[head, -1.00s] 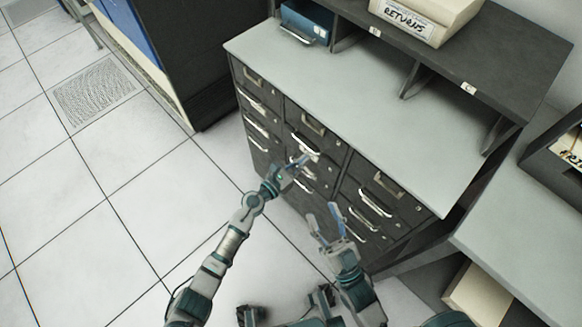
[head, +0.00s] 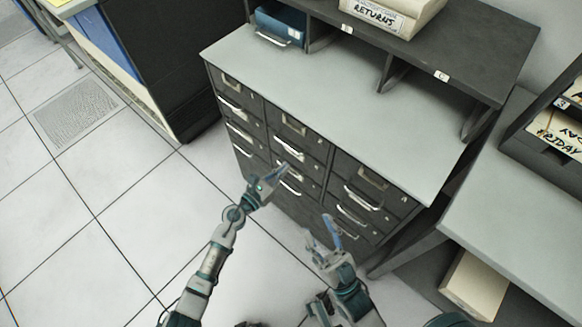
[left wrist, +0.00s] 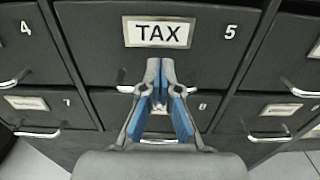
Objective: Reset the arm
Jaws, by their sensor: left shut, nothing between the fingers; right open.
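My left gripper (head: 279,173) is shut and empty in front of the dark drawer cabinet (head: 262,150). In the left wrist view its fingers (left wrist: 160,68) meet below the "TAX" label (left wrist: 158,32) of the drawer numbered 5, and they cover part of that drawer's handle. Whether they touch the drawer front I cannot tell. My right gripper (head: 322,228) is open and empty, lower and to the right, in front of the cabinet's right-hand drawers. All the drawers in view look closed.
A grey counter top (head: 330,105) is clear. At the right stand another counter (head: 510,200) and a "FRIDAY" box (head: 560,130). Tiled floor (head: 120,210) at left is free.

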